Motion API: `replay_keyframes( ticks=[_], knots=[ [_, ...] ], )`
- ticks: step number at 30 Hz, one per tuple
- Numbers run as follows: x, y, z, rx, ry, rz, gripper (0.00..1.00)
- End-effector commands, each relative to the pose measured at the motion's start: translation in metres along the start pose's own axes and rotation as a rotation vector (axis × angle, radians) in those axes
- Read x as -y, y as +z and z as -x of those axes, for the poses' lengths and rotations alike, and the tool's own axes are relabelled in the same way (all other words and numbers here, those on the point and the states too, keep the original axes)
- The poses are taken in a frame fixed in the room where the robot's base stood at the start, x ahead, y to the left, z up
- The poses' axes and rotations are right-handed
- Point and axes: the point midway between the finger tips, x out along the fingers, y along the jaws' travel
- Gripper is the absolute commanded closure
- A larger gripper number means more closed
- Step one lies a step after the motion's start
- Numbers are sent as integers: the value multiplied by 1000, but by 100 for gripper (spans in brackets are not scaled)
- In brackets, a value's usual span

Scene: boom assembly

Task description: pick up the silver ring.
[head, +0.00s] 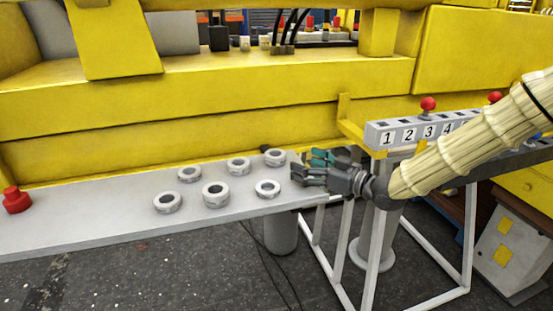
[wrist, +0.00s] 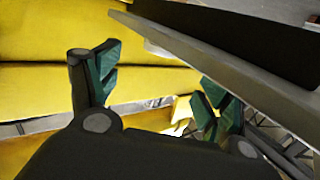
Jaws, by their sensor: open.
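Several silver rings lie flat on the grey shelf (head: 100,218) in the head view. One silver ring (head: 268,188) is at the right, closest to my gripper. Another ring (head: 216,194) lies left of it, and one ring (head: 167,203) lies at the front left. Two more rings, one ring (head: 189,174) and one ring (head: 238,166), sit in the back row. My gripper (head: 298,171) is open and empty near the shelf's right end, to the right of the rings and apart from them. The wrist view shows its spread green-padded fingers (wrist: 160,85) with no ring between them.
A red knob (head: 16,200) stands at the shelf's left end. The yellow boom (head: 200,110) rises behind the shelf. A numbered box (head: 400,134) with red knobs is on a white frame at the right.

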Motion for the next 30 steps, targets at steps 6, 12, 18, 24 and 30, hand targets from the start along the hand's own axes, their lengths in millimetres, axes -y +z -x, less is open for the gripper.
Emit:
replay_keyframes(
  ticks=[6,12,18,24,30],
  knots=[
    [0,0,-31,1,0,-1,21],
    [-1,0,-40,1,2,0,21],
    [-1,0,-60,1,2,0,21],
    [-1,0,-88,2,3,-1,21],
    [-2,0,-96,1,4,-1,21]
  ],
)
